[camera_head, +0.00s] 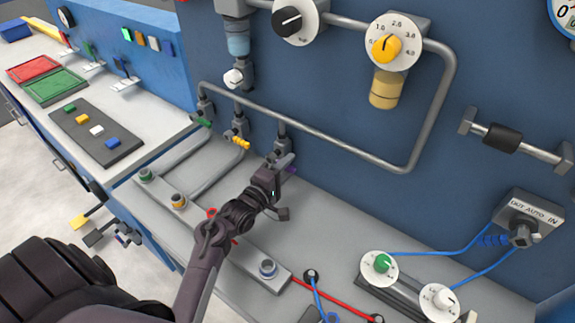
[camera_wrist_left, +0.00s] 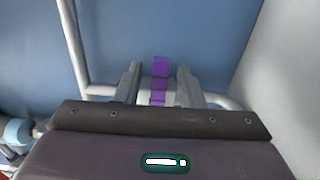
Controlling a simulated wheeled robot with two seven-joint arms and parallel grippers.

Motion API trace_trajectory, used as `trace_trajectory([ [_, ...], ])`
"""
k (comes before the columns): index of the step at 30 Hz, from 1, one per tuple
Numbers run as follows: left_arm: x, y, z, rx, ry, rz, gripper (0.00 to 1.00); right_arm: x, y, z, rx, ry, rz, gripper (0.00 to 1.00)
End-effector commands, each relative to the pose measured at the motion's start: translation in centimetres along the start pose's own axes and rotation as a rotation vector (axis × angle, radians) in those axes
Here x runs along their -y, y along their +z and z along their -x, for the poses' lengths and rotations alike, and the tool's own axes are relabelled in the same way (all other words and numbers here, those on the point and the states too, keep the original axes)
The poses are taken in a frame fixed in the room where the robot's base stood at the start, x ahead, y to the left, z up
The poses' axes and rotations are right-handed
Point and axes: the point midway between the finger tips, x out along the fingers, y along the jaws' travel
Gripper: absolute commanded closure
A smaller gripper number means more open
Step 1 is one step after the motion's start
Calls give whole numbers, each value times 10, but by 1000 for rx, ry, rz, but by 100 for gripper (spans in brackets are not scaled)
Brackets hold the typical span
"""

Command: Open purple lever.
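The purple lever (camera_head: 291,170) sits on the valve at the right end of the row of three at the foot of the blue wall. In the head view only a small bit of it shows beside my left gripper (camera_head: 284,172). In the left wrist view the purple lever (camera_wrist_left: 160,70) stands between the two fingers of my left gripper (camera_wrist_left: 158,80). The fingers are apart, with gaps visible on both sides of the lever. Contact lower down cannot be told. My right gripper is not in view.
A green lever (camera_head: 203,123) and a yellow lever (camera_head: 241,142) sit on valves to the left. A grey pipe (camera_head: 320,138) runs just above. A grey bar with fittings (camera_head: 268,268) lies below my forearm. Dials (camera_head: 380,265) and blue cables stand to the right.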

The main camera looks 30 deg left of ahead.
Motion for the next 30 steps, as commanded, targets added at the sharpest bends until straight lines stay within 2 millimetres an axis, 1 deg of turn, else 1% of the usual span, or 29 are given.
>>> trace_trajectory([
  [3, 0, 0, -4, 0, -1, -1, 65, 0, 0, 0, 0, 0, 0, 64],
  [9, 0, 0, -4, 0, 0, -1, 65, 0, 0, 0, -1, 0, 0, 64],
  [15, 0, 0, -3, 0, 0, -1, 91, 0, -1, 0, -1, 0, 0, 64],
  [17, 0, 0, -3, 0, 0, -1, 99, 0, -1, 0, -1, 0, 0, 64],
  [18, 0, 0, -3, 0, 0, -1, 100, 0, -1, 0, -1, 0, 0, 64],
  [26, 0, 0, -3, 0, -1, 0, 100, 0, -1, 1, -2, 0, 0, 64],
  [30, -1, -5, -3, 1, -1, 14, 100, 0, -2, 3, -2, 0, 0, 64],
])
